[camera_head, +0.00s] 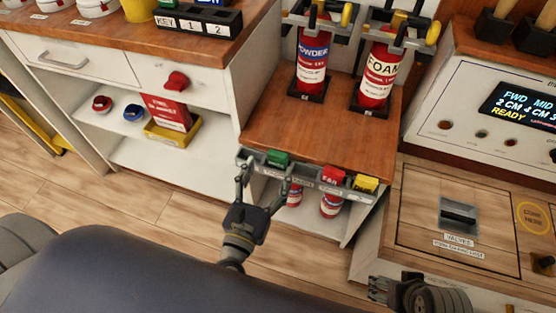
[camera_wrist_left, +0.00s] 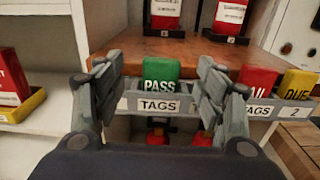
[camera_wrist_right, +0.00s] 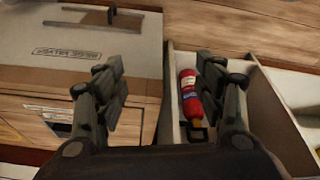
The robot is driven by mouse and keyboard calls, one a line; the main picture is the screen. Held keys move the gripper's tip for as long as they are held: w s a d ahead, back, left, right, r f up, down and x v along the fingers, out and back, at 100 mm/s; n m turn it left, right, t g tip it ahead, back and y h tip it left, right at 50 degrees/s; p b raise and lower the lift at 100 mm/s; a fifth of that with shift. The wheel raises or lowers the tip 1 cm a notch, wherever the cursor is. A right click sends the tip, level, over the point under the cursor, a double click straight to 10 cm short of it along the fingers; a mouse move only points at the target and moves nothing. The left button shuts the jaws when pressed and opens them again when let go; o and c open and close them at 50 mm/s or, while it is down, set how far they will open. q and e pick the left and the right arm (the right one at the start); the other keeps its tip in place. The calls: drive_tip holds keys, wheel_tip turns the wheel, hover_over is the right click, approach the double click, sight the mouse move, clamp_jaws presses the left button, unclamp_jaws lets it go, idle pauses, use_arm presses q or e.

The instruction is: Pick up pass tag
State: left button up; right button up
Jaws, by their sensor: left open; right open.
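The green pass tag (camera_head: 278,157) stands in a grey tag rail (camera_head: 305,181) on the front edge of the wooden counter. In the left wrist view the pass tag (camera_wrist_left: 161,72) reads "PASS" and sits above a "TAGS" label. My left gripper (camera_head: 262,186) is open in front of the rail. In its wrist view the open fingers (camera_wrist_left: 160,90) stand either side of the pass tag, apart from it as far as I can tell. My right gripper (camera_head: 385,290) is at the lower right, open and empty; its fingers also show in the right wrist view (camera_wrist_right: 165,90).
A red tag (camera_head: 332,174) and a yellow tag (camera_head: 365,184) share the rail to the right. Powder (camera_head: 312,60) and foam (camera_head: 379,75) extinguishers stand on the counter behind. More extinguishers (camera_head: 331,204) sit below the rail. A valves hatch (camera_head: 459,215) lies at right.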

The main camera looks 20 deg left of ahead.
sight(276, 157)
use_arm(q)
drive_tip(key=w, duration=0.5)
drive_tip(key=shift+d, duration=0.2)
drive_tip(key=shift+w, duration=0.35)
use_arm(e)
drive_tip(key=shift+x, duration=0.8)
use_arm(q)
drive_tip(key=shift+c, duration=0.2)
use_arm(e)
drive_tip(key=shift+s, duration=0.15)
use_arm(q)
drive_tip(key=c, duration=0.9)
